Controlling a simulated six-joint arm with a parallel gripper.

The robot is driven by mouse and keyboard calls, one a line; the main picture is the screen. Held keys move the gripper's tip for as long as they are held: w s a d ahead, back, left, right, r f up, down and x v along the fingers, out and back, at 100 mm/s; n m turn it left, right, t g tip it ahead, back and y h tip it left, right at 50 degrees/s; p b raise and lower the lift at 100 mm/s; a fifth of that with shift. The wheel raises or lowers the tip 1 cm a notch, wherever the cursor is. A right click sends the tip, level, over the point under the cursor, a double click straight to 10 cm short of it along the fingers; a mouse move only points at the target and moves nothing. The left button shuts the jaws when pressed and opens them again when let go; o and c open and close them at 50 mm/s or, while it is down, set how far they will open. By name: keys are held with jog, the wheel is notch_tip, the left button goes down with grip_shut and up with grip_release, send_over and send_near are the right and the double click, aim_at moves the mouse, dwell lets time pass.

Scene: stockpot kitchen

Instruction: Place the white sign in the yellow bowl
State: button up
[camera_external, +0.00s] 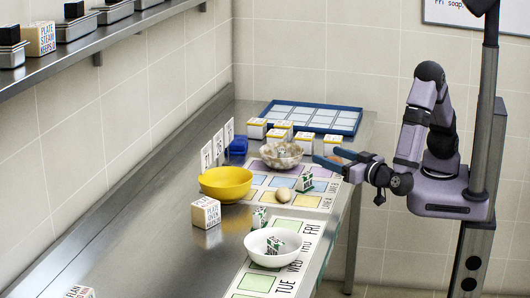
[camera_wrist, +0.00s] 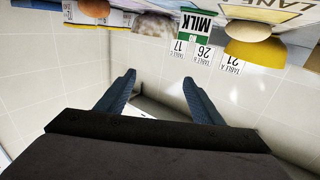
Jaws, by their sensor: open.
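Three white signs (camera_external: 218,144) stand upright in a row along the back edge of the counter, near the wall. They also show upside down in the wrist view as white table cards (camera_wrist: 204,50) with black print. I cannot tell which one is meant. The yellow bowl (camera_external: 226,186) stands on the counter just in front of them, and no sign shows in it. My gripper (camera_external: 337,160) is at the counter's right side, apart from the signs and the bowl. Its blue fingers also show in the wrist view (camera_wrist: 159,79), spread with nothing between them.
A white bowl (camera_external: 268,252) is in front. A blue tray (camera_external: 311,117) and several boxes are behind.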

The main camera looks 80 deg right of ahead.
jog(key=w+d+r+m+g+h+p, duration=0.2)
jog(key=d+r+m+g+p, duration=0.15)
jog(key=d+r+p, duration=0.5)
jog(key=w+d+r+m+g+h+p, duration=0.25)
jog(key=d+r+g+p, duration=0.25)
jog(key=d+r+p, duration=0.3)
jog(key=n+g+y+p, duration=0.25)
jog(key=n+y, duration=0.55)
jog(key=y, duration=0.5)
send_over(306, 175)
jog(key=s+a, duration=0.1)
jog(key=s, duration=0.1)
notch_tip(306, 175, down, 16)
jog(key=shift+w+d+f+h+b, duration=0.1)
jog(key=shift+w+f+b, duration=0.1)
jog(key=shift+f, duration=0.4)
jog(key=shift+w+d+f+h+b, duration=0.15)
jog(key=shift+f+b, duration=0.05)
jog(key=shift+f, duration=0.4)
jog(key=shift+w+d+f+h+b, duration=0.1)
jog(key=shift+w+f+b, duration=0.1)
jog(key=shift+f, duration=0.4)
jog(key=shift+b+x, duration=0.3)
jog(key=shift+x, duration=1.65)
jog(key=shift+s, duration=0.1)
